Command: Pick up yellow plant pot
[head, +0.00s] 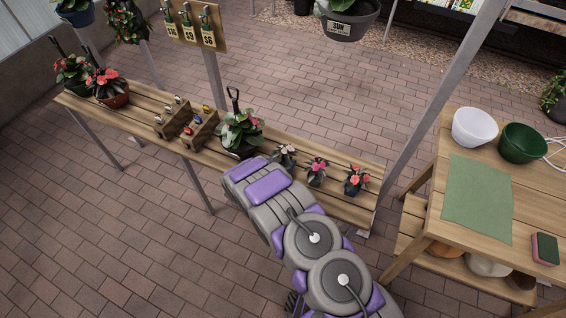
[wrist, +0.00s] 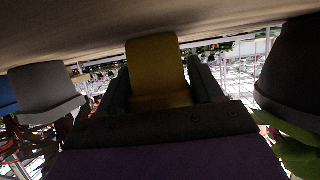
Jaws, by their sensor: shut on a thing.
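The yellow plant pot (wrist: 157,62) is in the middle of the wrist view, which appears upside down. My gripper (wrist: 160,88) has one dark finger on each side of it and is shut on it. In the head view my arm reaches to the slatted bench. A small pale-flowered plant (head: 286,153) stands beside the arm's end and seems to be the one in the yellow pot.
A grey pot (wrist: 45,92) and a large black pot (wrist: 292,70) flank the yellow pot. On the bench are a pink-flowered plant (head: 318,168) and a red-flowered plant (head: 355,178). A wooden table (head: 515,210) stands right. Brick floor is open at left.

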